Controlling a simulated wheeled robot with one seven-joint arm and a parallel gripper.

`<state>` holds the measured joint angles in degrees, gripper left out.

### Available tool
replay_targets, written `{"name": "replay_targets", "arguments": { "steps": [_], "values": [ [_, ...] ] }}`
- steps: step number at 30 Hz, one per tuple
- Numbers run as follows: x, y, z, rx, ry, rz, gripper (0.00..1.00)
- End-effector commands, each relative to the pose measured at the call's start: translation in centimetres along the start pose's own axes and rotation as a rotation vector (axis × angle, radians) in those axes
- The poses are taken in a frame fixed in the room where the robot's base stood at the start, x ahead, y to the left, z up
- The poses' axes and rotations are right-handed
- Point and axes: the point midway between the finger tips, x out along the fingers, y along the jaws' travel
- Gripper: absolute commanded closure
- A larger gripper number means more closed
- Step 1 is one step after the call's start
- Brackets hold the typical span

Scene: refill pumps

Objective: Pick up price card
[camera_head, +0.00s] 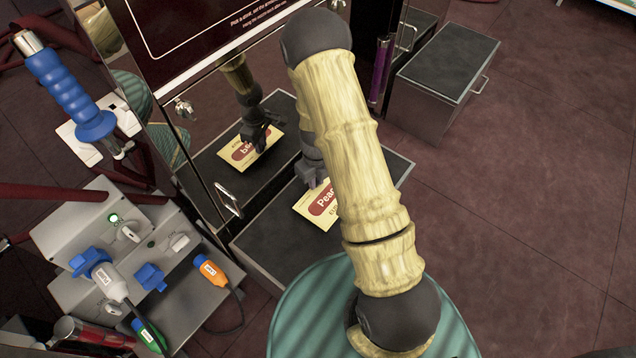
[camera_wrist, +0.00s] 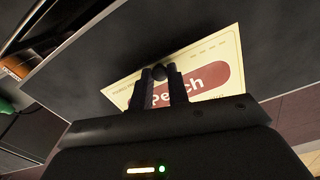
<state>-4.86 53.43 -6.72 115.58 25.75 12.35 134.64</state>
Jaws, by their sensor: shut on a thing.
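The price card (camera_head: 318,206) is cream with a red label and lies on or just above a dark grey surface in the head view. In the wrist view the card (camera_wrist: 208,78) shows the word "Peach", partly covered by my fingers. My gripper (camera_head: 312,172) is at the card's upper edge in the head view, partly hidden behind my arm. In the wrist view my gripper (camera_wrist: 160,74) is shut on the card, with its fingers close together over it. I cannot tell whether the card is lifted clear of the surface.
The dark-topped step (camera_head: 270,250) extends around the card. A glossy machine front (camera_head: 215,110) stands beside it and mirrors the card and arm. A grey unit with pump nozzles (camera_head: 130,265) is at left. A dark-topped box (camera_head: 447,62) stands at upper right; the floor at right is clear.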

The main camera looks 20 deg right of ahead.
Motion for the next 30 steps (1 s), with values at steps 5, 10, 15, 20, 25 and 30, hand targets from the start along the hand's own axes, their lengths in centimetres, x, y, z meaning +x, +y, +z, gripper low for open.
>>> {"name": "replay_targets", "arguments": {
  "steps": [5, 10, 15, 20, 25, 30],
  "values": [
    [-4.2, 0.1, 0.1, -0.001, -0.002, -0.001, 0.98],
    [-7.2, 0.1, 0.1, 0.0, -0.002, -0.001, 0.98],
    [-8.4, 0.0, 0.0, -0.001, 0.0, 0.001, 0.98],
    [-8.3, 0.0, 0.0, 0.0, 0.0, 0.001, 0.98],
    [-8.3, 0.0, 0.0, 0.0, 0.0, 0.001, 0.98],
    [-8.3, 0.0, 0.0, 0.0, 0.0, 0.001, 0.98]
  ]
}}
